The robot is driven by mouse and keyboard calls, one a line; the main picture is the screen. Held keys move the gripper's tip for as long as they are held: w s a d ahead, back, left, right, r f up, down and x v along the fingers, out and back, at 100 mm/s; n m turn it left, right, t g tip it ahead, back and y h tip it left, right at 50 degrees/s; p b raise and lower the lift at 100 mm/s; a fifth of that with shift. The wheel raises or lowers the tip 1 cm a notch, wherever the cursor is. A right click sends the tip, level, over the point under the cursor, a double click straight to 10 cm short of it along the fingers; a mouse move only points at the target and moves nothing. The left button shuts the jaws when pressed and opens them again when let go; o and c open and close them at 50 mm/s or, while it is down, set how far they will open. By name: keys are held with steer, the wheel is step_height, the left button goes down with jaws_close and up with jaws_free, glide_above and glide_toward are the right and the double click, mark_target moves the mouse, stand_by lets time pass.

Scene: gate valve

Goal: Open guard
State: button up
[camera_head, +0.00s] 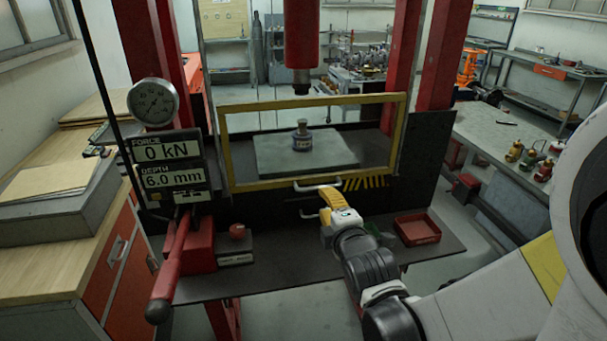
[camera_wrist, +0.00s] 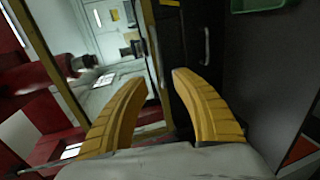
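The guard (camera_head: 404,130) is a clear panel in a yellow frame at the front of the red press, and it stands down in front of the work plate. A pale bar handle (camera_head: 318,185) sits at its lower edge. My gripper (camera_head: 327,201), with yellow fingers, is at the right end of this handle. In the wrist view my gripper (camera_wrist: 158,77) is open, with a gap between its fingertips. A pale bar shows by that gap; I cannot tell whether the fingers touch it. The yellow guard frame (camera_wrist: 57,75) also shows there.
A second bar handle (camera_head: 313,213) is below on the black front. A metal part (camera_head: 302,139) stands on the grey plate (camera_head: 275,158) behind the guard. A red lever (camera_head: 172,265) is at left. A red tray (camera_head: 417,229) lies right of my gripper. The display reads 0 kN.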

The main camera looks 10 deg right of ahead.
mark_target(317, 189)
steer(key=b+x, duration=0.1)
steer(key=x, duration=0.8)
steer(key=shift+w, duration=0.25)
jaws_close()
